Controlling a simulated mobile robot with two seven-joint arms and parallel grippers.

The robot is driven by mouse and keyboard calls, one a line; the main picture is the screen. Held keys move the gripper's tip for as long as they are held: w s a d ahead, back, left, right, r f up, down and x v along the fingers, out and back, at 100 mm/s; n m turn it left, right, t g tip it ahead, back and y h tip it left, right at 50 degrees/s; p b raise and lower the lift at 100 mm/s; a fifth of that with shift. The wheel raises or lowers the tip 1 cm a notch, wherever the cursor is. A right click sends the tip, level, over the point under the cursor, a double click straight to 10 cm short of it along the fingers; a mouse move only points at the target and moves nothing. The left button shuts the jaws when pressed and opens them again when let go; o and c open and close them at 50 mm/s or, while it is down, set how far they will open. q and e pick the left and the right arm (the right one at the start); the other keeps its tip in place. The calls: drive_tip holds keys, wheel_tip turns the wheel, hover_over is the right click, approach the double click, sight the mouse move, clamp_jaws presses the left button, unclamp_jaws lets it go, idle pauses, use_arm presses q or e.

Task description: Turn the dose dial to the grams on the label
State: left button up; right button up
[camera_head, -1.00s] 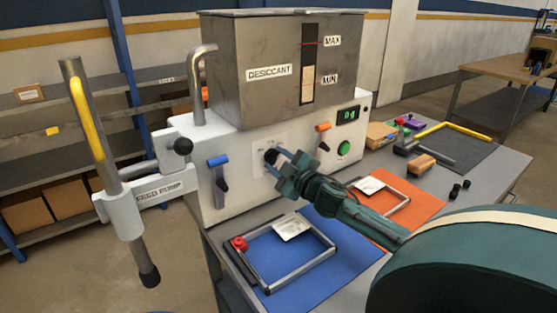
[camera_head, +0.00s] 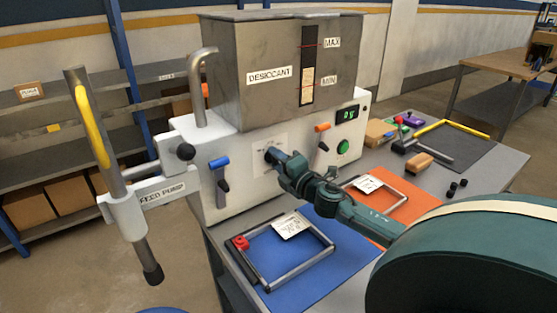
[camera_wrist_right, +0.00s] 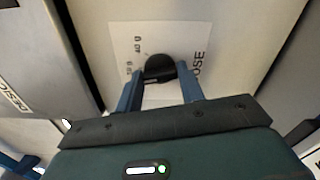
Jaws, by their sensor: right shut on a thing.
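The dose dial (camera_head: 271,154) is a black knob on a white plate on the machine's front. It also shows in the right wrist view (camera_wrist_right: 160,68), with scale marks and the letters "OSE" beside it. My right gripper (camera_head: 277,161) is shut on the dial, one blue finger on each side of it. A small green display (camera_head: 347,114) is lit at the upper right; its digits are hard to read. White printed labels lie at the frame on the blue mat (camera_head: 291,224) and on the orange mat (camera_head: 368,184); their print is too small to read. My left gripper is not in view.
A blue-handled lever (camera_head: 220,172) is left of the dial. An orange-handled lever (camera_head: 323,138) and a green button (camera_head: 343,147) are on its right. The feed pump (camera_head: 128,208) stands out at the left. A metal frame (camera_head: 285,263) with a red knob lies on the blue mat.

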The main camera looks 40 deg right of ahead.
drive_tip(key=shift+n+p, duration=0.45)
drive_tip(key=shift+n, duration=3.15)
drive_tip(key=o, duration=1)
drive_tip(key=s+a+b, duration=0.1)
drive_tip(key=s, duration=1.2)
drive_tip(key=shift+a, duration=0.25)
